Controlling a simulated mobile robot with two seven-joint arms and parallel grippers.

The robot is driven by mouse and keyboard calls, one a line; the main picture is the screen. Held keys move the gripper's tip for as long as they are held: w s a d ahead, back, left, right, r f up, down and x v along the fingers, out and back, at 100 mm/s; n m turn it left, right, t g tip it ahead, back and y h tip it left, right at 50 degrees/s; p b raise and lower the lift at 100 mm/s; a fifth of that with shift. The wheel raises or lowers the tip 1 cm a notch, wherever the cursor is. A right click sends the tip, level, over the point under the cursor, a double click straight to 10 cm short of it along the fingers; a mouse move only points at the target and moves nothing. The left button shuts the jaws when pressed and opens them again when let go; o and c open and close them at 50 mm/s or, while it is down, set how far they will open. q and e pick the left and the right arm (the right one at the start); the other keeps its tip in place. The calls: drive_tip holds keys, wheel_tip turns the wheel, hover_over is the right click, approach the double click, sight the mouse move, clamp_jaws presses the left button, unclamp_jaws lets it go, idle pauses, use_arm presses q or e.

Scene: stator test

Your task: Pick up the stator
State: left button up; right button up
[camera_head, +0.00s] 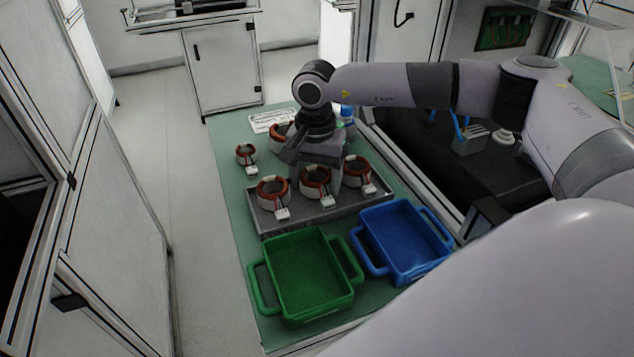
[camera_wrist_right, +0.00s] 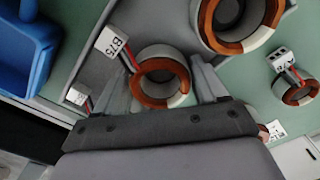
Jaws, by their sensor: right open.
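My right gripper (camera_head: 316,172) points down over the grey tray (camera_head: 345,209), and its jaws are open. Several red-brown and white ring-shaped stators are in view: a front-left one (camera_head: 273,192), a front-middle one (camera_head: 316,182), a front-right one (camera_head: 358,172) and a back one (camera_head: 281,135), partly hidden by my arm. In the right wrist view, a stator (camera_wrist_right: 163,78) with a white connector lies between the open fingers of my right gripper (camera_wrist_right: 162,84). Contact cannot be told. My left gripper is not in view.
A green bin (camera_head: 300,276) and a blue bin (camera_head: 404,240), both empty, stand in front of the tray. The green table (camera_head: 226,150) has a white label sheet (camera_head: 272,121) at its back. Cabinets stand to the left and behind.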

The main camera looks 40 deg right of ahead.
drive_tip(key=c, duration=0.8)
drive_tip(key=shift+c, duration=0.8)
drive_tip(key=shift+r, duration=0.15)
